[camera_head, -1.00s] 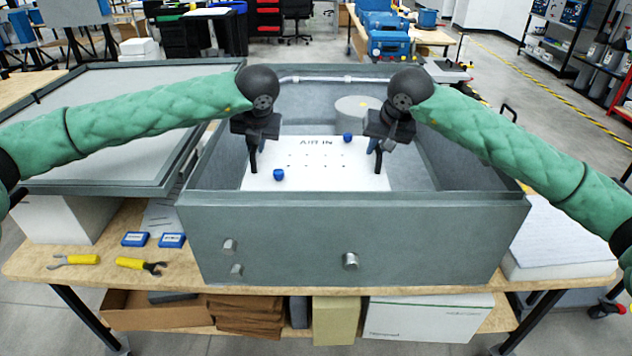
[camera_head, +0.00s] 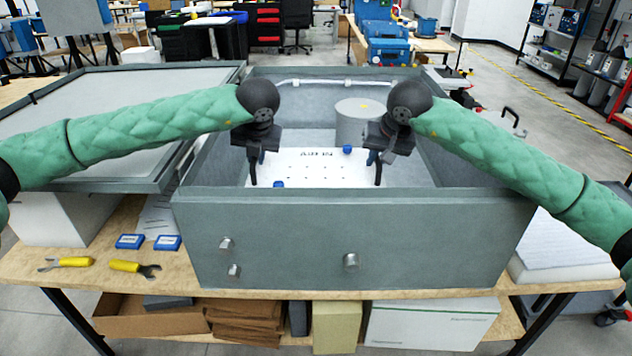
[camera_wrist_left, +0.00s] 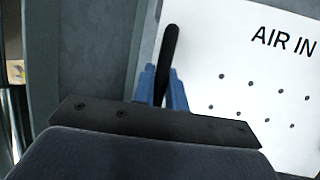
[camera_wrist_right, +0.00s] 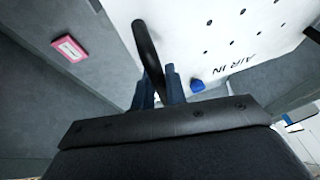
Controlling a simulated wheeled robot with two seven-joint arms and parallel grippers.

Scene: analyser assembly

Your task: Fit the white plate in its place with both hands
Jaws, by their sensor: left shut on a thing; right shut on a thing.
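The white plate (camera_head: 318,173), marked AIR IN and dotted with small holes, is inside the grey metal box (camera_head: 350,240); its near edge is hidden behind the front wall. My left gripper (camera_head: 254,158) is shut on the black handle at the plate's left side, seen in the left wrist view (camera_wrist_left: 170,45). My right gripper (camera_head: 380,158) is shut on the black handle at its right side, seen in the right wrist view (camera_wrist_right: 148,45). Two blue knobs show by the plate, one at the back (camera_head: 347,149) and one at the front (camera_head: 278,184). I cannot tell whether the plate is seated.
A grey cylinder (camera_head: 360,122) stands in the box behind the plate. The box walls rise close around both grippers. A pink-red label (camera_wrist_right: 69,48) is on an inner surface. The lid (camera_head: 110,95) lies left; yellow-handled tools (camera_head: 128,266) lie on the bench.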

